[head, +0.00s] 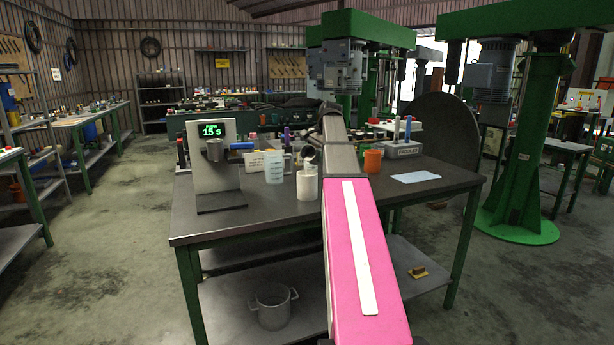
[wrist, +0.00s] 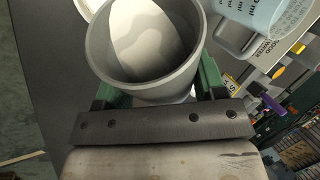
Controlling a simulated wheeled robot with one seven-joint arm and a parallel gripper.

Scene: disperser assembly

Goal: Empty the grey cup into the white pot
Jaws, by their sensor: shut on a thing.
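The grey cup (wrist: 142,90) fills the top of the wrist view, between the green fingers of my gripper (wrist: 158,88), which is shut on it. White material shows inside the cup. In the head view the grey cup (head: 309,155) is tilted, its dark mouth near the rim of the white pot (head: 307,187). The white pot stands upright on the table; its contents are hidden. In the wrist view only a white rim (wrist: 88,8) shows at the top edge, probably the pot's. My arm hides most of the gripper in the head view.
A translucent measuring jug (head: 274,167) stands just left of the pot. A stand with a green display (head: 214,177) is further left. An orange cup (head: 372,161), a paddle holder (head: 403,148) and a pale sheet (head: 416,177) lie to the right. The front table edge is clear.

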